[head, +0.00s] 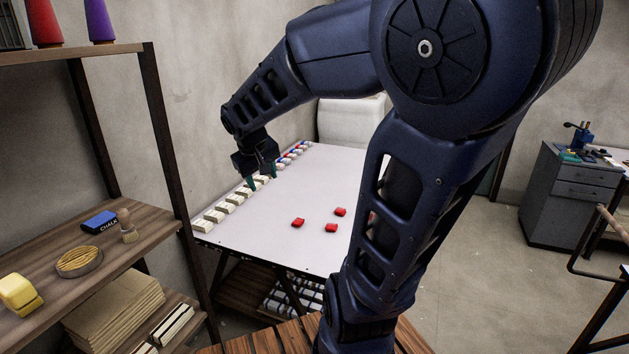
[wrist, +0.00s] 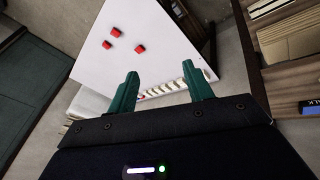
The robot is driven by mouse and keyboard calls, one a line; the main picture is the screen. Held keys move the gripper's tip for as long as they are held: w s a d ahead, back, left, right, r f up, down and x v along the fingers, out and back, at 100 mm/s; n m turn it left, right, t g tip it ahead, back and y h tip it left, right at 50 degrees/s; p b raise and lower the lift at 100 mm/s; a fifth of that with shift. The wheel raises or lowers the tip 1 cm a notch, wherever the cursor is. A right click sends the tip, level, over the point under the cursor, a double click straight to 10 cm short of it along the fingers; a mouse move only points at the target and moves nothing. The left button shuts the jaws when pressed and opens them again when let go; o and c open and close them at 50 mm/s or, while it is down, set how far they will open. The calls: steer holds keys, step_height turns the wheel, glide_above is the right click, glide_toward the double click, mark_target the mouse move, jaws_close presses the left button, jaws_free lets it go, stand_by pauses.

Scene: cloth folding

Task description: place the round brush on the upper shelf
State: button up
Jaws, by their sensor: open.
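A round, flat wooden piece with a ring of bristles, seemingly the round brush (head: 79,262), lies on the wooden shelf board at left in the head view. A stubby brush with an upright handle (head: 127,226) stands to its right. The higher board (head: 75,54) of the same rack is at the top left. My gripper (head: 263,181) is open and empty above the white table's far left side, well away from the rack. Its two green fingers are spread in the wrist view (wrist: 160,72). The round brush does not show in the wrist view.
A blue chalk box (head: 99,222) and a yellow block (head: 19,294) share the brush's board. A red cone (head: 44,24) and a purple cone (head: 99,22) stand on the higher board. The white table (head: 275,215) carries several red pieces and a row of pale blocks.

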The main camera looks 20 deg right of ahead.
steer(key=s+d+r+m+y, duration=0.2)
steer(key=s+d+m, duration=0.1)
steer(key=s+d, duration=0.7)
steer(key=shift+s+d, duration=0.35)
steer(key=shift+s, duration=0.05)
